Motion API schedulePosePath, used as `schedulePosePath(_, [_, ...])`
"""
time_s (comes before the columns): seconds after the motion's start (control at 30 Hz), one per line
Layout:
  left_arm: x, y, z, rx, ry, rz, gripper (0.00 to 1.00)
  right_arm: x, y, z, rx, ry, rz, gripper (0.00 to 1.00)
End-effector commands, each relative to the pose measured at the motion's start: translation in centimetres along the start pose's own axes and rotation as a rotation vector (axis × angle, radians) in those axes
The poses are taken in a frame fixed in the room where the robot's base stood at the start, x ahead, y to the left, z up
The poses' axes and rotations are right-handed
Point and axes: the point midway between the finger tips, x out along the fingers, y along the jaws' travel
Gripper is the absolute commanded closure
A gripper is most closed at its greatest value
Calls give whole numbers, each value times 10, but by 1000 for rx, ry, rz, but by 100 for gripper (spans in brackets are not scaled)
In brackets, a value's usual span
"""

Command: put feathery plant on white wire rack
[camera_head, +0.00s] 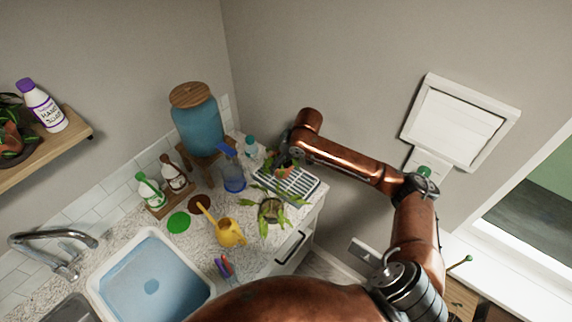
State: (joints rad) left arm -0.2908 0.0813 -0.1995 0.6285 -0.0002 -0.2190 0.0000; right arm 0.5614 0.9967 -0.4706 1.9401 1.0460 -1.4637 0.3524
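The white wire rack (303,184) lies on the counter near its right edge, with dark gaps between its bars. A small plant in a reddish-brown pot (284,172) is at the rack's far left end, with some green foliage beside it. It may be the feathery plant, but it is too small and covered to be sure. My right gripper (284,158) is right at this pot, reaching in from the right. Its fingers are mostly hidden, so I cannot tell whether they grip the pot. My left gripper is not in view.
A long-leaved plant (269,211) stands in front of the rack, its leaves reaching toward it. A yellow watering can (229,233), blue spray bottle (233,180), teal-capped bottle (251,147) and blue dispenser (196,128) stand nearby. The sink (150,278) is at lower left.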

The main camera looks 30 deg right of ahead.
Motion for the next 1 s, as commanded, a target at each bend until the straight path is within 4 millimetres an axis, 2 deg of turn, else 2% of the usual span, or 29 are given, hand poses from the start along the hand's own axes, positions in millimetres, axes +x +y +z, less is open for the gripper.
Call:
schedulePosePath(0.03, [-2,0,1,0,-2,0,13,4,11,-4,4,2,1,69])
schedulePosePath(0.1, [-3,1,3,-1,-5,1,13,20,20,-2,3,1,0,69])
schedulePosePath(0.33, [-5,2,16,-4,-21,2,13,53,44,-1,1,3,0,69])
schedulePosePath(0.57, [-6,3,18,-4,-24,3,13,65,52,0,-1,3,1,69])
schedulePosePath(0.8, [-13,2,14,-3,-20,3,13,92,53,12,0,1,0,69])
schedulePosePath(1.0, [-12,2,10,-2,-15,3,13,94,53,12,-2,4,1,69])
